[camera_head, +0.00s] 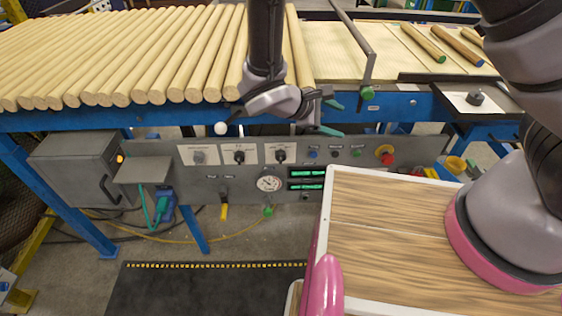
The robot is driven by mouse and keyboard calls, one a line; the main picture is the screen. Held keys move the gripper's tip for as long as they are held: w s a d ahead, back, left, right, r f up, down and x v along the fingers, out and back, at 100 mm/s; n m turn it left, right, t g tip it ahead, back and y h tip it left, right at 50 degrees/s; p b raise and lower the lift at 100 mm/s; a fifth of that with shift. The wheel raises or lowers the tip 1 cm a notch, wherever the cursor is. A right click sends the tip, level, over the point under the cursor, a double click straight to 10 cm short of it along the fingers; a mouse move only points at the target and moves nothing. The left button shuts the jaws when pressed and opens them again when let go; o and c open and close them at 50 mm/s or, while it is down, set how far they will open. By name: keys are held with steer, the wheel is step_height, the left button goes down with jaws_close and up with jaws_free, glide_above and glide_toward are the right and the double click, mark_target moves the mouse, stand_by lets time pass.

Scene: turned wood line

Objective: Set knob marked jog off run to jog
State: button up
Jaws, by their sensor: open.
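A grey control panel (330,178) hangs under the front edge of the blue table. Three white plates on it each bear a rotary knob: a grey left knob (199,158), a dark middle knob (239,156) and a dark right knob (280,155). Their lettering is too small to read, so I cannot tell which is marked jog off run or where it points. My gripper (334,117) has two teal fingertips spread apart. It is open and empty, in front of the table edge, above and to the right of the right knob in the picture.
Several wooden rods (180,50) lie on the blue table (60,120). Right of the knobs are small buttons and a red mushroom button (387,158); below are a round gauge (269,183) and green displays (307,173). A grey box (75,165) stands left. A dark mat (190,290) covers the floor.

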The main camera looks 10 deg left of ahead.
steer(key=s+a+f+n+t+y, duration=0.35)
steer(key=a+f+n+t, duration=0.3)
steer(key=f+n, duration=0.3)
steer(key=n+t+y, duration=0.4)
steer(key=n+y, duration=0.6)
glide_toward(281, 161)
steer(key=x, duration=0.9)
steer(key=shift+w+a, duration=0.1)
steer(key=shift+w, duration=0.2)
jaws_close()
